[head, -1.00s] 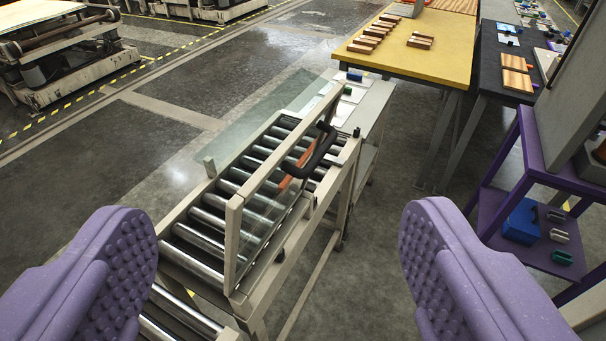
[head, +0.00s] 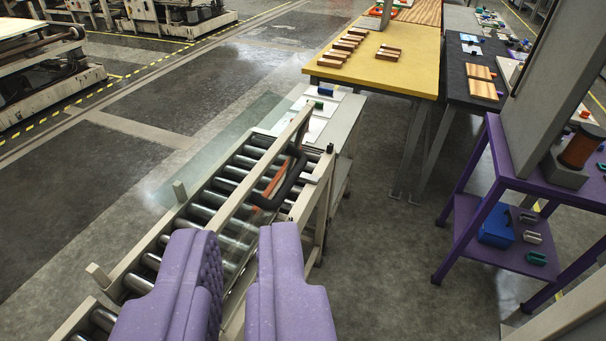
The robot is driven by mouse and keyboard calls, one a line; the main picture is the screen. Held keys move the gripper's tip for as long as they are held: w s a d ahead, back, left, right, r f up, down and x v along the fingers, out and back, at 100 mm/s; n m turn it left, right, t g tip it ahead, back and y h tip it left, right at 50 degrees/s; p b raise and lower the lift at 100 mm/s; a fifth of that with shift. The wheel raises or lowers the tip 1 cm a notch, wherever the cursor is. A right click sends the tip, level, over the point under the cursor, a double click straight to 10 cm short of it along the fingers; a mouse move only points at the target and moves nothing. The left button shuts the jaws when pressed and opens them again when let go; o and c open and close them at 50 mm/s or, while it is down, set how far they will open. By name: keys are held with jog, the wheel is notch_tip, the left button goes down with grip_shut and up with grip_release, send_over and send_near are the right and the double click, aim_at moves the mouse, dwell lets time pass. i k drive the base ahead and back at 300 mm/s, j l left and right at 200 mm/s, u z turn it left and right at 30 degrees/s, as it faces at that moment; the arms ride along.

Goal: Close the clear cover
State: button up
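The clear cover (head: 236,188) is a glass panel in a beige frame. It stands raised on edge along the roller conveyor (head: 119,273), leaning slightly. A black handle (head: 292,183) with an orange-red strip beside it is at its far part. My gripper (head: 240,238) is at the bottom centre with two purple padded fingers. They are close together but apart, with a narrow gap between them. Conveyor parts show through the gap, and I see nothing held there. The fingers hide the near end of the cover, so I cannot tell whether they touch it.
A yellow table (head: 395,68) with wooden blocks stands beyond the conveyor, beside a dark table (head: 468,88). A purple shelf (head: 470,215) with a blue bin (head: 497,226) and small parts stands at right. Open floor (head: 385,270) lies between conveyor and shelf.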

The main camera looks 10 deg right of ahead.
aim_at(285, 175)
jog(key=i+l+z, duration=0.15)
jog(key=i+l, duration=0.15)
jog(key=i, duration=0.15)
jog(key=i+l+z, duration=0.15)
jog(key=i, duration=0.3)
